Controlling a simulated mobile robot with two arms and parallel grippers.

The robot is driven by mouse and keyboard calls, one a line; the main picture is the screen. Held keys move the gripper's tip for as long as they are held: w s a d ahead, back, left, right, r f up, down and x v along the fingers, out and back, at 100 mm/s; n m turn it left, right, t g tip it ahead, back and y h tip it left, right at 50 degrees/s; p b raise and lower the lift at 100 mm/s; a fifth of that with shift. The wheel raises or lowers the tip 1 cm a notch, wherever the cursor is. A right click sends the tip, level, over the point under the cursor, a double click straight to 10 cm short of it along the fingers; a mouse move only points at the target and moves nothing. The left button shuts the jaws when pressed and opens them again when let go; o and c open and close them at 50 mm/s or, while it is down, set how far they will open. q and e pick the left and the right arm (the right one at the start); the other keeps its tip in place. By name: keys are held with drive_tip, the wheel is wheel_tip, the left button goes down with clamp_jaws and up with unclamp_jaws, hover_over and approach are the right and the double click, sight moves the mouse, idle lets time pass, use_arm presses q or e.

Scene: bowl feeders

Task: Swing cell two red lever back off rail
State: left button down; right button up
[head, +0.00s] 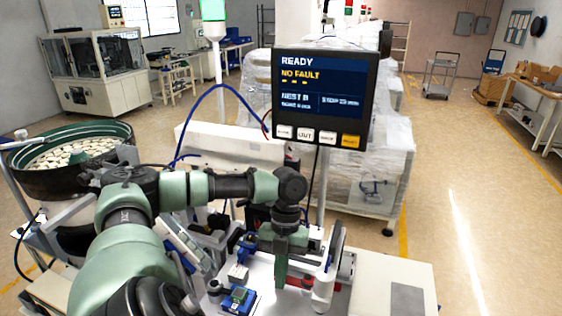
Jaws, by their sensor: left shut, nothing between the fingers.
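My left arm comes in from the left, and its gripper (281,277) points straight down over the white work plate. Its fingers are shut with nothing between them. A small red part (298,281), which looks like the red lever, shows just right of the fingers. It lies low and roughly level, and I cannot tell whether the fingers touch it. The rail cannot be made out clearly. My right gripper is not in view.
A blue fixture with a green top (239,298) sits left of the gripper. A display (325,97) reading READY and NO FAULT stands behind. A bowl feeder (70,150) full of pale parts is at left. The white surface (375,283) at right is mostly clear.

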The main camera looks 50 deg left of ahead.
use_arm(q)
drive_tip(key=shift+a, duration=0.1)
drive_tip(key=shift+s+a+p, duration=0.4)
drive_tip(key=shift+a+p, duration=0.05)
drive_tip(key=shift+a, duration=0.05)
drive_tip(key=shift+w+a+r, duration=0.1)
drive_tip(key=shift+a+r, duration=0.1)
drive_tip(key=shift+r, duration=0.2)
drive_tip(key=b+v, duration=0.2)
drive_tip(key=v, duration=0.4)
drive_tip(key=shift+w+d+r, duration=0.1)
drive_tip(key=shift+w+d, duration=0.05)
drive_tip(key=shift+w, duration=0.05)
drive_tip(key=shift+r, duration=0.4)
